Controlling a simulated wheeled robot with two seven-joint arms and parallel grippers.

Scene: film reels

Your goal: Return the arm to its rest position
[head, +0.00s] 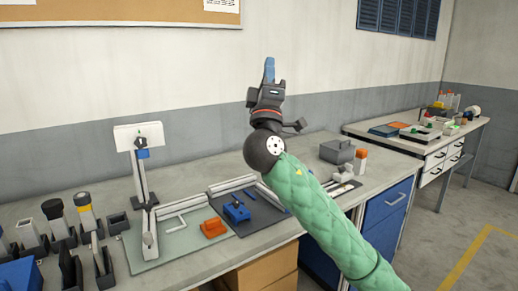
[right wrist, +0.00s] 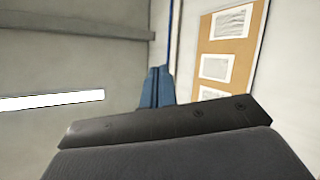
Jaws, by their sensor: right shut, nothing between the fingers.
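My right arm (head: 315,210) is covered in a green padded sleeve and reaches up over the bench from the lower right in the head view. My right gripper (head: 269,68) points upward above the bench, against the wall. Its blue fingers are together and hold nothing. The blue fingers also show in the right wrist view (right wrist: 157,88), closed, with the wall and ceiling behind them. My left gripper is not in the head view.
The workbench (head: 190,268) holds an orange block (head: 213,227), a blue device (head: 236,211), a stand with a white panel (head: 139,136), a grey box (head: 337,151) and several dark holders at left. A second table (head: 400,141) stands at the back right. Space above the bench is clear.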

